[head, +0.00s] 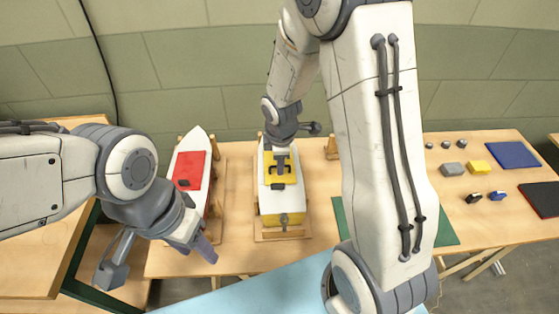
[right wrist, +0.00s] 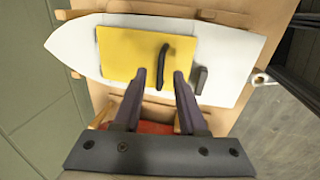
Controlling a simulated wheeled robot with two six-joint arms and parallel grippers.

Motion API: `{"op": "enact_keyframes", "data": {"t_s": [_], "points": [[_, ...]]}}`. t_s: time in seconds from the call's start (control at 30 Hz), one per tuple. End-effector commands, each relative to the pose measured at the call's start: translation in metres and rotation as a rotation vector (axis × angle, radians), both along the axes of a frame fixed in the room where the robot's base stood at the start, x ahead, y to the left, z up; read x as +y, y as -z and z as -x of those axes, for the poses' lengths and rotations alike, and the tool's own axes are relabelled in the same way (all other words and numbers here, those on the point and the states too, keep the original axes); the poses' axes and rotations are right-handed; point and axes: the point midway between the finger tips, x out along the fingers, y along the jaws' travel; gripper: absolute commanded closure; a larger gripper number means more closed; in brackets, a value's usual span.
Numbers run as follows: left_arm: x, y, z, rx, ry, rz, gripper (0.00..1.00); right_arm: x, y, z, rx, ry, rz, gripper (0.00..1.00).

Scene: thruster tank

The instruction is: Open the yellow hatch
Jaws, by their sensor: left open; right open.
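The yellow hatch (head: 291,165) lies on the deck of a white boat (head: 267,195) with a yellow stern, in a wooden cradle. In the right wrist view the yellow hatch (right wrist: 116,48) carries a dark curved handle (right wrist: 163,62), and a small dark block (right wrist: 200,80) sits on the deck beside it. My right gripper (right wrist: 160,78) is open above the hatch, and the handle shows between its fingertips. Whether the fingers touch the handle I cannot tell. In the head view my right gripper (head: 280,150) is partly hidden by its wrist. My left gripper (head: 160,265) is open and empty near the table's front left.
A second white boat (head: 198,142) with a red hatch (head: 188,170) stands left of it. At the right lie a grey block (head: 453,169), a yellow block (head: 478,166), a blue mat (head: 513,155) and a dark mat (head: 541,198). My right arm hides part of the green mat (head: 440,232).

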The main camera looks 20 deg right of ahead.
Motion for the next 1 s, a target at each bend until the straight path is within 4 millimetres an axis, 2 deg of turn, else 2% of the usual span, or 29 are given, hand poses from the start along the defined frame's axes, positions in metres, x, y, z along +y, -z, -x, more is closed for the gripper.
{"op": "enact_keyframes", "data": {"t_s": [0.07,0.1,0.2,1.0], "points": [[0.0000,0.0000,0.0000,0.000,0.000,0.000,0.50,0.0000,-0.0002,-0.0001,0.000,0.000,0.000,0.59],[0.0000,0.0000,0.0000,0.000,0.000,0.000,0.50,0.0000,-0.0002,-0.0001,0.000,0.001,0.000,0.67],[0.0000,0.0000,0.0000,0.000,0.000,0.000,0.50,0.0000,-0.0003,0.0001,0.000,0.001,0.000,1.00],[0.0000,-0.0001,0.0000,0.000,0.000,0.000,0.50,0.0001,-0.0005,0.0002,0.000,0.001,0.000,1.00]]}}
